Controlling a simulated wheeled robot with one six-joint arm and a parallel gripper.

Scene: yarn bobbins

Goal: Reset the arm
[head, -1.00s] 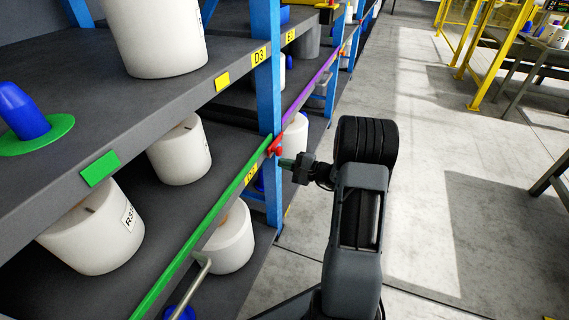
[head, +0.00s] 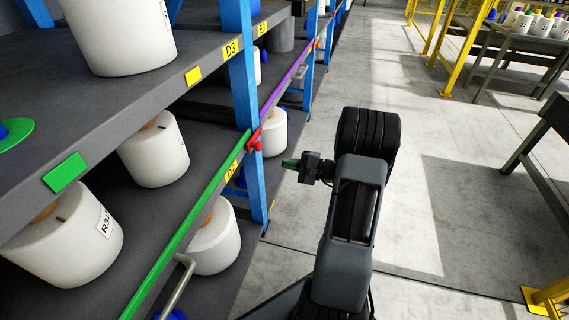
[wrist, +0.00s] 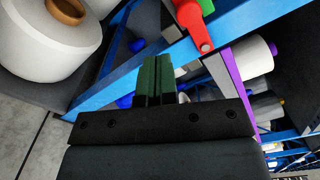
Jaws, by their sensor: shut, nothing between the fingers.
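My gripper (head: 290,163) is at the end of my bent arm, out over the aisle just right of the shelf's blue upright. It is shut and holds nothing. In the wrist view its green fingers (wrist: 156,80) lie together. Beyond the fingertips in that view are a blue shelf beam and a red bracket (wrist: 188,18). The same red bracket (head: 255,142) sits on the shelf edge to the left of my gripper in the head view, apart from it.
White bobbins (head: 153,150) stand on the grey shelves at left. A blue upright (head: 243,95) and a green rail (head: 190,225) edge the shelf. The concrete floor (head: 420,190) right of my arm is clear. Yellow frames (head: 462,50) and tables stand at the far right.

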